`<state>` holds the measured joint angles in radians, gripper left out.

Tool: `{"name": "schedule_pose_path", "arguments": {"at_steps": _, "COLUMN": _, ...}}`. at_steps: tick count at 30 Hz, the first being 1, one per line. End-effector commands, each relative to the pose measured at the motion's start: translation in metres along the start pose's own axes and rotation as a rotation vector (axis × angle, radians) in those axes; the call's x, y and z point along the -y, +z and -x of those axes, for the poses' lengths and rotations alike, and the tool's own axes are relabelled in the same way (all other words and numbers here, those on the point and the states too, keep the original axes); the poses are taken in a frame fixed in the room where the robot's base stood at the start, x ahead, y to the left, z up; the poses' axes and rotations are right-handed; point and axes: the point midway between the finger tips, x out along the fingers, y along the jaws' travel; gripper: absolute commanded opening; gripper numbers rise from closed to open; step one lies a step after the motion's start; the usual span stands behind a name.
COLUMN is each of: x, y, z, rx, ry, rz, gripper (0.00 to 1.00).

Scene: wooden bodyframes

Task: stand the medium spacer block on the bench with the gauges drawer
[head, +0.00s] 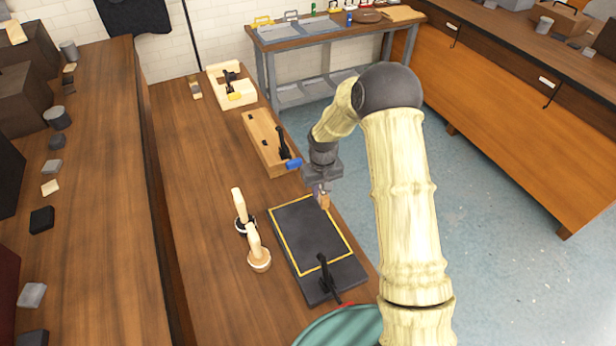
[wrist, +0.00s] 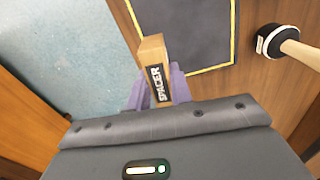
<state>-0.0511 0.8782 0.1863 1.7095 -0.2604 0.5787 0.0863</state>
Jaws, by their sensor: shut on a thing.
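A small wooden block labelled SPACER (wrist: 153,58) is held between the purple fingers of my gripper (wrist: 158,88) in the wrist view. In the head view my gripper (head: 321,188) points down with the block (head: 324,201) under it, at the right edge of a dark mat with a yellow outline (head: 305,235). In the wrist view the dark mat (wrist: 195,30) lies beyond the block. I cannot tell whether the block touches the surface. No gauges drawer can be made out for certain.
A black clamp (head: 326,275) sits at the mat's near end. A wooden box (head: 265,140) with a blue-handled clamp and a cream tray (head: 228,85) lie farther along the bench. Open floor (head: 490,210) lies to the right.

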Motion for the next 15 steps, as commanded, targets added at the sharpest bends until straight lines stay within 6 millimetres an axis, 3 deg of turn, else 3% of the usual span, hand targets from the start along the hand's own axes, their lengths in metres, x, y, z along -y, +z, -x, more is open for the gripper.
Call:
{"name": "schedule_pose_path", "arguments": {"at_steps": 1, "x": -0.009, "y": 0.012, "z": 0.009, "rx": 0.007, "ry": -0.001, "rz": -0.034, "gripper": 0.00}}
{"name": "schedule_pose_path", "arguments": {"at_steps": 9, "x": -0.049, "y": 0.077, "z": 0.008, "rx": 0.006, "ry": -0.001, "rz": -0.225, "gripper": 0.00}}
{"name": "schedule_pose_path", "arguments": {"at_steps": 15, "x": -0.063, "y": 0.102, "z": 0.005, "rx": 0.001, "ry": 0.001, "rz": -0.302, "gripper": 0.00}}
